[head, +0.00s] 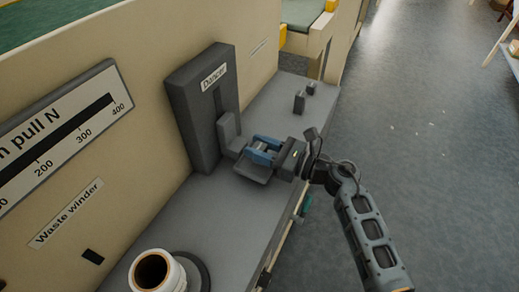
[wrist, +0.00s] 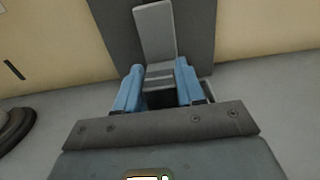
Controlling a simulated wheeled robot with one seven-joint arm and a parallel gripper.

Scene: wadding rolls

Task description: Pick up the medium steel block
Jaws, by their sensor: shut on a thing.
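My gripper (head: 263,149) has its two blue fingers closed on a grey steel block (wrist: 160,75), mostly hidden between them. In the wrist view the fingers (wrist: 159,90) stand on both sides of it. The block is at the grey shelf (head: 252,171) in front of the dancer; I cannot tell whether it touches the shelf. Two other dark steel blocks stand upright on the bench behind: a larger one (head: 299,103) and a smaller one (head: 311,88). I cannot judge from these views how the held block compares with them in size.
The dark dancer housing (head: 193,110) rises behind the gripper, with a grey upright piece (wrist: 155,33) close beyond the fingers. The bench between is clear.

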